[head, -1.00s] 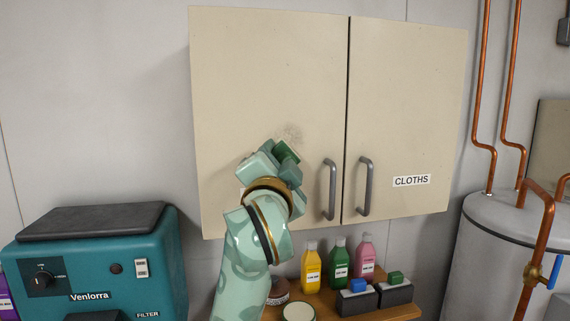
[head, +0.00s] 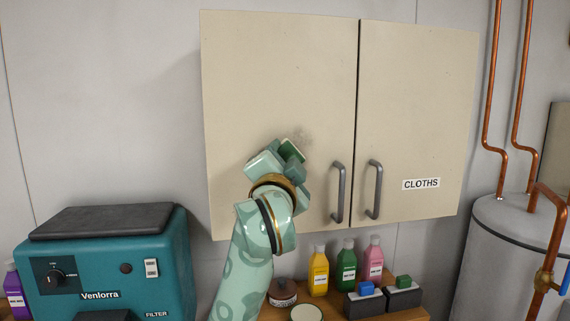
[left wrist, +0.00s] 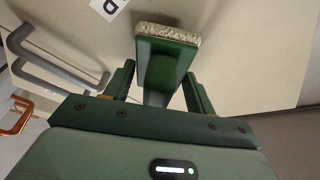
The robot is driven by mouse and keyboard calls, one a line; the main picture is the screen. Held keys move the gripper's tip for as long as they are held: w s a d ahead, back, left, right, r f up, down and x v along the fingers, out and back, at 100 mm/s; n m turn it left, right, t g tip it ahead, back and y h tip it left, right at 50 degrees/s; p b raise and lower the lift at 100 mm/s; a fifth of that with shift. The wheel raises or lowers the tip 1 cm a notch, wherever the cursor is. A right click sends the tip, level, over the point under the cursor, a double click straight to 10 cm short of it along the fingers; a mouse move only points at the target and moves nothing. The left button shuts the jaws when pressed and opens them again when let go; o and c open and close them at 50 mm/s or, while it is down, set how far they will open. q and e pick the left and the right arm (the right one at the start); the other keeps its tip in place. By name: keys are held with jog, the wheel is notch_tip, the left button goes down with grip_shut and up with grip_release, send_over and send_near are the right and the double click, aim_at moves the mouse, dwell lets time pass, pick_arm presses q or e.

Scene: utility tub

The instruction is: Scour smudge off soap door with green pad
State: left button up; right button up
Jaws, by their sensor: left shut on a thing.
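The soap door is the beige left cupboard door (head: 270,70). A faint grey smudge (head: 303,136) shows on its lower middle part. My left gripper (head: 282,162) is in front of the door, just below and left of the smudge. It is shut on the green pad (head: 292,150), whose top lies beside the smudge's lower left edge. In the left wrist view the green pad (left wrist: 168,55) stands between the fingers, with a pale rough layer at its far end. I cannot tell whether it touches the door. The door's label (left wrist: 108,6) shows only in part there. My right gripper is not in view.
The left door's grey handle (head: 338,192) is right of my gripper. The right door bears a CLOTHS label (head: 421,184). A teal machine (head: 110,262) stands left.

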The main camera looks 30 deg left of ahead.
pick_arm(q)
jog(key=shift+w+a+b, duration=0.6)
jog(key=shift+w, duration=0.1)
dwell(0.3)
